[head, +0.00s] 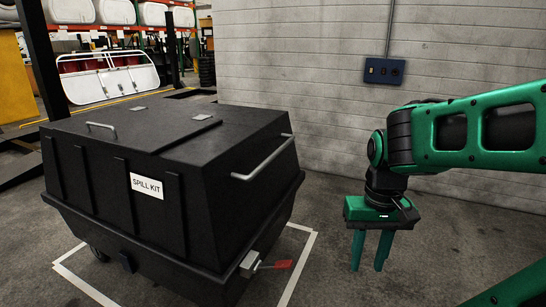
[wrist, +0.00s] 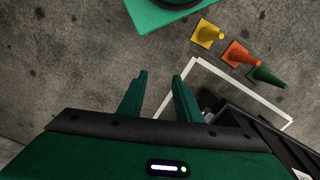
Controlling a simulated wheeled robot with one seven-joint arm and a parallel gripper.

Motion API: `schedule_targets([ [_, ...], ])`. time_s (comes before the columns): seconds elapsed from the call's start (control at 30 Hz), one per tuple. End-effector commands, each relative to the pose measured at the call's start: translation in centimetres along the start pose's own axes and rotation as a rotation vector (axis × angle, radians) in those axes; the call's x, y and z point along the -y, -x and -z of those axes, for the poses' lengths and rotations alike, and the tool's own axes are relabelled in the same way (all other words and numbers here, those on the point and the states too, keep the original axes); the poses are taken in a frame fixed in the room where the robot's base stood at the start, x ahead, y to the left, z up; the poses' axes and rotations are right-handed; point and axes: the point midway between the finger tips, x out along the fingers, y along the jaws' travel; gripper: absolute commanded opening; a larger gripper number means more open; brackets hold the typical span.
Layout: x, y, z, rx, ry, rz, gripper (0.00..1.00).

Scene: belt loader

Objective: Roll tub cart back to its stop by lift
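The black tub cart (head: 95,190), labelled SPILL KIT, fills the left and middle of the head view with its lid shut. A grey bar handle (head: 263,159) is on its right end. A small red pedal on a grey metal bracket (head: 250,264) sticks out low at its near right corner. Part of the cart shows at the lower right of the wrist view (wrist: 262,130). My gripper (head: 368,264) points down, open and empty, right of the cart and apart from it. Its two fingers also show apart in the wrist view (wrist: 159,80). I cannot identify the stop.
White floor tape (head: 300,262) runs around the cart's base. A pale block wall with a switch box (head: 384,71) is behind. A dark post (head: 42,60) stands at left. Floor under my gripper is clear.

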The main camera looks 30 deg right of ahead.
Motion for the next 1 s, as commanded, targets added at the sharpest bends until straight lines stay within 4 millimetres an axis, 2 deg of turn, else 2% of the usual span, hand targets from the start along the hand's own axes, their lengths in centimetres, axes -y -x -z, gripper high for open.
schedule_targets([
  [0.07,0.0,0.0,0.0,0.0,0.0,0.0,0.31],
  [0.1,0.0,0.0,0.0,0.0,0.0,0.0,0.39],
  [0.2,-0.5,0.5,-0.3,-0.024,0.022,0.007,0.39],
  [0.27,-0.3,0.6,0.9,-0.047,0.059,0.007,0.39],
  [0.33,0.4,0.7,3.3,-0.088,0.131,0.005,0.39],
  [0.47,2.2,0.9,10.2,-0.21,0.343,-0.008,0.39],
  [0.6,4.8,0.9,18.6,-0.366,0.603,-0.041,0.39],
  [0.8,8.9,0.8,30.0,-0.594,0.948,-0.129,0.39],
  [1.0,13.1,0.1,40.0,-0.822,1.249,-0.268,0.39],
])
